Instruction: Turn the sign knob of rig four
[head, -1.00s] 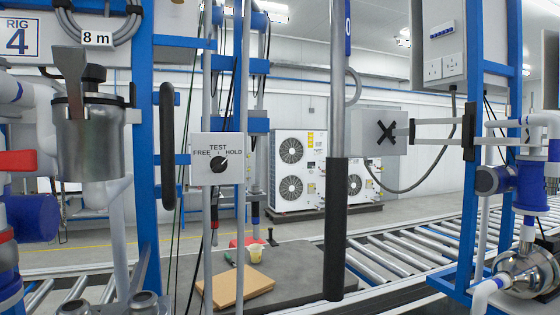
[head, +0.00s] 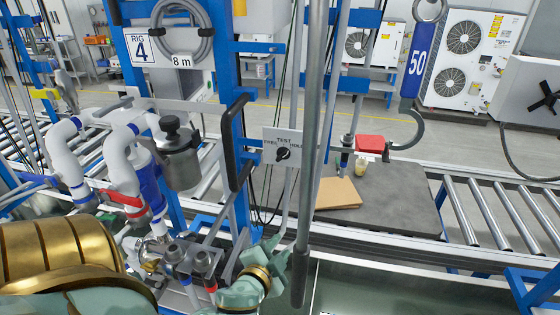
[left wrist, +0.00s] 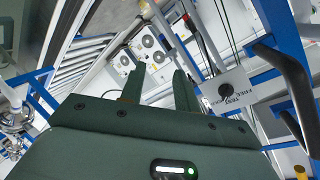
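The sign knob (head: 283,154) of rig four is a round black dial on a white plate (head: 270,141) lettered FREE, TEST and HOLD. The knob (left wrist: 225,89) and plate show there to the right of the fingers. My right gripper is not in view.
A black handle (head: 237,140) on a blue post and a metal pot (head: 180,160) stand left of the plate. A grey pole with a black sleeve (head: 301,235) hangs close right of it. Behind are a grey table (head: 385,200) with a cardboard piece (head: 338,193) and roller conveyors.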

